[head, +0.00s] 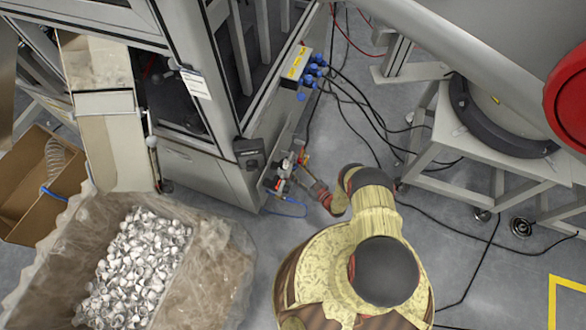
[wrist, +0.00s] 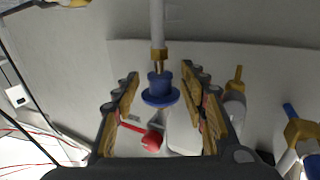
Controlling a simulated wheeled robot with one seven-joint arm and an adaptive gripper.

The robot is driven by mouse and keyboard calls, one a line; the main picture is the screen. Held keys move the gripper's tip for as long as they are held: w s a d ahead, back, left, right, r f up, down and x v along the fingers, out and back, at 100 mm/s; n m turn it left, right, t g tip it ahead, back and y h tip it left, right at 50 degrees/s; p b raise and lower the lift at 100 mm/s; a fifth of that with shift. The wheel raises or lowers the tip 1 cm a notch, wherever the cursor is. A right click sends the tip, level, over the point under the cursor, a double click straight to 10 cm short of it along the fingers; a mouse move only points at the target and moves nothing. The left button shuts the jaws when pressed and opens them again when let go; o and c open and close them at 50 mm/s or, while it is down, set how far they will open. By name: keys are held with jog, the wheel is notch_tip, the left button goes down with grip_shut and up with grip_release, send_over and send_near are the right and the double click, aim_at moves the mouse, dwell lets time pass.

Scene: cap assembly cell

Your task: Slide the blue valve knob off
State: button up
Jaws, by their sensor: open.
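The blue valve knob (wrist: 160,88) is in the middle of the wrist view, with a wide round flange at its lower end and a brass fitting (wrist: 158,56) just above it. My gripper (wrist: 160,76) is open, with one finger on each side of the knob and a visible gap on both sides. In the head view my gripper (head: 320,194) is close to the small valve assembly (head: 284,172) at the cabinet's lower corner. The blue knob is too small to make out there.
A red knob (wrist: 152,141) and a white body show between my fingers. Brass fittings (wrist: 299,130) stand at the right. In the head view, a crate of caps (head: 136,265) stands at left and cables (head: 365,115) lie on the floor.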

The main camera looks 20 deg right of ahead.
jog(key=shift+b+x, duration=0.3)
jog(key=shift+x, duration=1.25)
jog(key=shift+c, duration=0.7)
grip_shut()
